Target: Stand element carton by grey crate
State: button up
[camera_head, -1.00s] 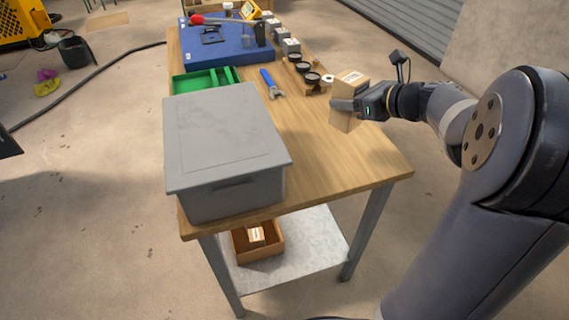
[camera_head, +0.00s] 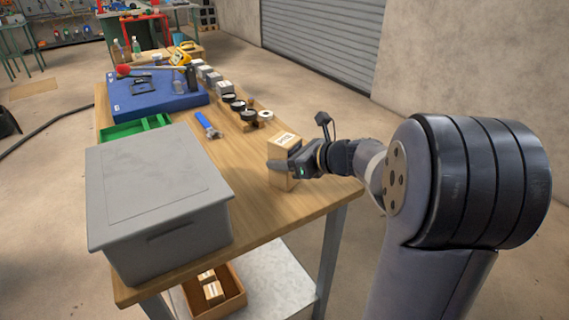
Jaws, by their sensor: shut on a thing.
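The element carton (camera_head: 283,143), a tan box with a white label on top, is upright at the right side of the wooden table. My gripper (camera_head: 284,166) is shut on it, reaching in from the right. I cannot tell whether the carton's base touches the table top. The grey crate (camera_head: 160,205), closed with a flat grey lid, stands at the table's near left corner. Bare wood lies between the carton and the crate.
A blue adjustable wrench (camera_head: 207,125), a green tray (camera_head: 137,128) and a blue case (camera_head: 155,103) lie behind the crate. Several dark round parts (camera_head: 238,106) and small boxes line the back right. A wooden box (camera_head: 228,291) sits on the lower shelf (camera_head: 275,275).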

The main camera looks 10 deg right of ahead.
jog(key=shift+f, duration=0.2)
jog(key=shift+f, duration=0.15)
jog(key=o, duration=1.1)
jog(key=shift+r, duration=0.25)
jog(key=shift+s+d+r, duration=0.15)
jog(key=shift+s+d, duration=0.1)
jog(key=p+v, duration=0.2)
jog(key=v, duration=0.9)
jog(key=shift+s+d, duration=0.1)
jog(key=shift+s, duration=0.05)
